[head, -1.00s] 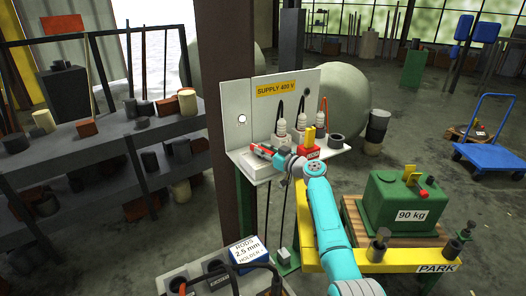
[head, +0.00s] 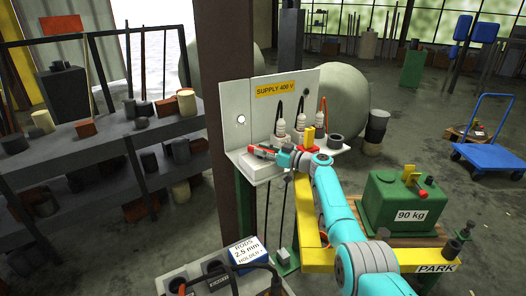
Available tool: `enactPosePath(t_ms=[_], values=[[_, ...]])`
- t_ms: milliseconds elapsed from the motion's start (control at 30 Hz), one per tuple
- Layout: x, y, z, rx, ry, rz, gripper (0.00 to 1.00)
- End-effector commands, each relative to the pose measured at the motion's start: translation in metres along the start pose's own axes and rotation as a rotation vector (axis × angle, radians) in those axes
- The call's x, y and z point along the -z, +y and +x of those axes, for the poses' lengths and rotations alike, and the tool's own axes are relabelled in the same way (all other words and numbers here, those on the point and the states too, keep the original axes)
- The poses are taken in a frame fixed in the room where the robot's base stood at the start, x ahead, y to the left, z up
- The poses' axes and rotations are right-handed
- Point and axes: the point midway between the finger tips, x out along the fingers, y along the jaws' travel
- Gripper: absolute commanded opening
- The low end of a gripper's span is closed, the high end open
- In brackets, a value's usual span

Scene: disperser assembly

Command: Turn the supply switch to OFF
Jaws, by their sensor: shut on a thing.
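The grey supply panel (head: 298,95) stands upright on a post, with a yellow "SUPPLY 400 V" label (head: 275,89). A pale box (head: 254,173) sits low at its left end. A red handle (head: 262,148), which looks like the supply switch, shows at the top of this box. My gripper (head: 268,153) reaches in from the right and is shut on this handle. The fingers partly hide it, and its exact angle is too small to read. A red block with a yellow upright piece (head: 308,140) stands right of the gripper, partly behind my wrist.
Several grey plugs with cables (head: 280,128) sit on the panel's ledge, beside a dark ring (head: 335,142). A green 90 kg block (head: 398,197) is on the right. A rods box (head: 248,251) stands in front. Shelves (head: 85,145) stand at left.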

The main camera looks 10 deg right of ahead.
Motion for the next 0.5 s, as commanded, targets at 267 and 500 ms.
enactPosePath(t_ms=[267, 500], values=[[-0.0013, -0.001, 0.0003, 0.002, -0.002, 0.001, 0.39], [-0.0008, -0.0006, 0.0002, 0.001, -0.001, 0.001, 0.52]])
